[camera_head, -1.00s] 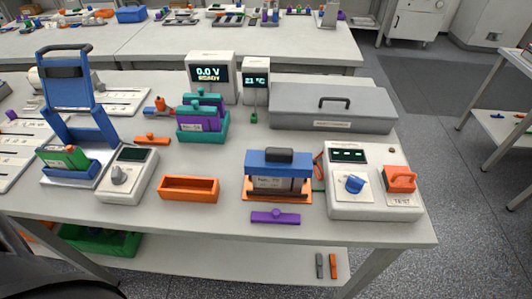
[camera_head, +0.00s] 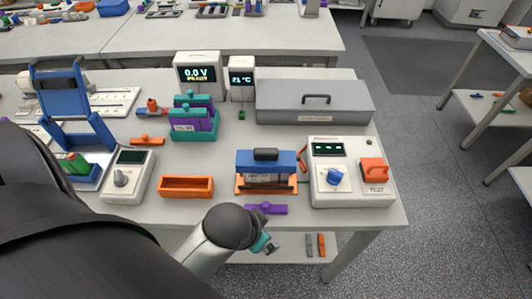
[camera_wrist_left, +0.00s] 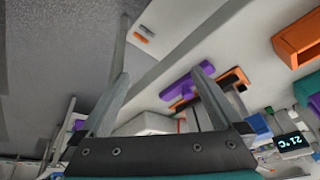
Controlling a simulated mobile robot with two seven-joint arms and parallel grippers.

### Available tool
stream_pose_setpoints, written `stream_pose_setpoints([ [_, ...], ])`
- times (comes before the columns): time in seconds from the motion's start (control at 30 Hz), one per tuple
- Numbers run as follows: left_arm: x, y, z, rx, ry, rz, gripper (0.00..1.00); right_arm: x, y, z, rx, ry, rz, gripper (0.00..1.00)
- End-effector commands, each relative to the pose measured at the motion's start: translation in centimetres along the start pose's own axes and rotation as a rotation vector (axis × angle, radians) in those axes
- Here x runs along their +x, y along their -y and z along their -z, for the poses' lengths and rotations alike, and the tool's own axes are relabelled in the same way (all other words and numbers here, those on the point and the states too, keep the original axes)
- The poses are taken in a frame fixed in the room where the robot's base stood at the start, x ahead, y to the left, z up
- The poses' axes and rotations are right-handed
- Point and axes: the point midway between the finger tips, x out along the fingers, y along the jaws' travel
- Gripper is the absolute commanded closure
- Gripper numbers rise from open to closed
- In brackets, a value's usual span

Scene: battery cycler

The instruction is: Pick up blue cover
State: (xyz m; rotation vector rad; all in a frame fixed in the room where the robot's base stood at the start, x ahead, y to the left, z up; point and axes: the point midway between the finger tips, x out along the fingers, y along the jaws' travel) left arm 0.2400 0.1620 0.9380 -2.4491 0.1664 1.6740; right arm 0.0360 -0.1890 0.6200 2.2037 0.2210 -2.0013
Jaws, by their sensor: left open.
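The blue cover (camera_head: 266,163), with a black handle on top, sits on the battery fixture with an orange base (camera_head: 265,188) near the front of the table. My left arm comes in from the lower left of the head view. Its gripper (camera_head: 266,244) is mostly hidden behind my wrist, in front of the table's edge and nearer than the cover. In the left wrist view the left gripper's fingers (camera_wrist_left: 160,80) are spread and empty. A purple bar (camera_wrist_left: 192,80) shows there beside the right finger, with the fixture partly hidden beyond. My right gripper is not in view.
The purple bar (camera_head: 266,209) lies in front of the fixture. A white tester (camera_head: 350,190) with a blue knob and orange switch stands close on the right. An orange tray (camera_head: 186,187) is to the left, and a grey lidded case (camera_head: 315,103) is behind.

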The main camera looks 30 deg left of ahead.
Motion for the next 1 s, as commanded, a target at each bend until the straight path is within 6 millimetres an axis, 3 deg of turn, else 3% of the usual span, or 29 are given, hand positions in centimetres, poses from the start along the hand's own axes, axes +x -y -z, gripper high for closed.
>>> stream_pose_setpoints([
  [0.03, -1.4, 1.2, 4.0, 0.046, -0.120, 0.053, 0.00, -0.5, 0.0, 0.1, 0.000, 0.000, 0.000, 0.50],
  [0.27, -8.0, 3.7, 18.2, 0.276, -0.625, 0.277, 0.00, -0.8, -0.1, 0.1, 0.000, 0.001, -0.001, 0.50],
  [0.37, -11.7, 3.4, 23.7, 0.412, -0.853, 0.378, 0.00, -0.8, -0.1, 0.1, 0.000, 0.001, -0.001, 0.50],
  [0.5, -18.3, 0.9, 30.0, 0.662, -1.195, 0.523, 0.00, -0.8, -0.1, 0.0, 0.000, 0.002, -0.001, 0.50],
  [0.63, -24.1, -3.2, 33.0, 0.940, -1.491, 0.641, 0.00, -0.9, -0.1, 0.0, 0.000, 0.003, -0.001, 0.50],
  [0.8, -28.7, -9.7, 32.7, 1.384, -1.814, 0.758, 0.00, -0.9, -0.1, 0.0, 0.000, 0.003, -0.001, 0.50],
  [0.9, -29.1, -12.9, 31.0, 1.691, -1.950, 0.797, 0.00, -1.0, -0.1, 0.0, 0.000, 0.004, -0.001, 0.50],
  [1.0, -27.7, -15.0, 28.7, 2.033, -2.033, 0.799, 0.00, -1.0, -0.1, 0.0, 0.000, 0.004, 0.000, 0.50],
])
